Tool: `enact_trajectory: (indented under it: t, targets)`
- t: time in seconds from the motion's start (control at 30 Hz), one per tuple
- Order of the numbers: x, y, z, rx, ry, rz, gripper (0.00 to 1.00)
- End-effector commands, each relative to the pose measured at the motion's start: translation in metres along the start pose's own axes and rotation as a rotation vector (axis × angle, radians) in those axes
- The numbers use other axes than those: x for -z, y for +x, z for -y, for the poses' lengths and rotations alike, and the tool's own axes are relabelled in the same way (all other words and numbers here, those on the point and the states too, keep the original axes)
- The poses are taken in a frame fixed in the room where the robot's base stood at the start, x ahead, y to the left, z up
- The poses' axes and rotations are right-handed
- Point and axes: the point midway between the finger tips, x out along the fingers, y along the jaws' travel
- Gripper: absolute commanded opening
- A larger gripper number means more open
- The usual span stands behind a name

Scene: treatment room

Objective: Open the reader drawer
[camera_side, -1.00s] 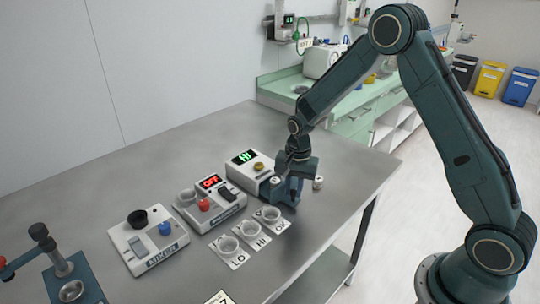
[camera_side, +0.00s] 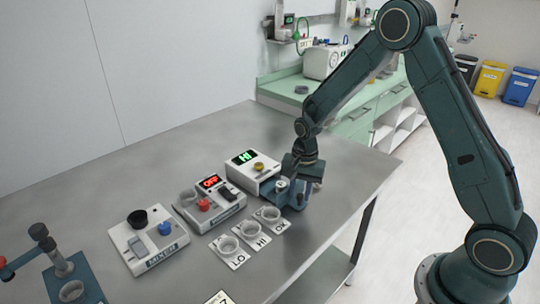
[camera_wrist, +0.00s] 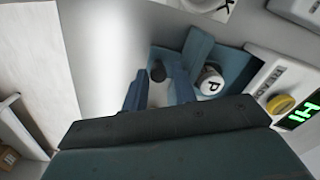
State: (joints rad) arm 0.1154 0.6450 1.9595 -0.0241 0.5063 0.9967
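The reader (camera_side: 252,168) is a white box with a green "HI" display and a yellow button; it also shows at the right of the wrist view (camera_wrist: 268,82). Its blue drawer (camera_side: 292,201) stands out from the front. A round white-topped container marked "P" (camera_wrist: 211,80) sits in the drawer. A small dark knob (camera_wrist: 157,72) shows at the drawer's outer end. My gripper (camera_wrist: 158,88) is over that end, pointing down. Its two fingers are apart on either side of the knob, with gaps visible beside it. Its fingertips are partly hidden in the side view.
A device with a red "OFF" display (camera_side: 210,200) and a mixer (camera_side: 148,240) stand left of the reader. Several cups on labelled cards, including HI (camera_side: 250,232), lie in front. The table's right edge (camera_side: 345,228) is close by, with clear tabletop between.

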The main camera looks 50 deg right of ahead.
Motion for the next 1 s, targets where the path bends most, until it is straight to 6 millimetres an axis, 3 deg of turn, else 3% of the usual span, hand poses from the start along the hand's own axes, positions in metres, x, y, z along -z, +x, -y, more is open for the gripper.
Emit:
enact_trajectory:
  t: [0.37, 0.8, 1.0]
  targets:
    - [0.001, -0.031, 0.001, 0.005, 0.000, -0.003, 0.28]
    - [0.001, -0.103, 0.001, 0.005, 0.000, -0.003, 0.28]
    - [0.001, -0.127, 0.001, 0.004, 0.000, -0.002, 0.28]
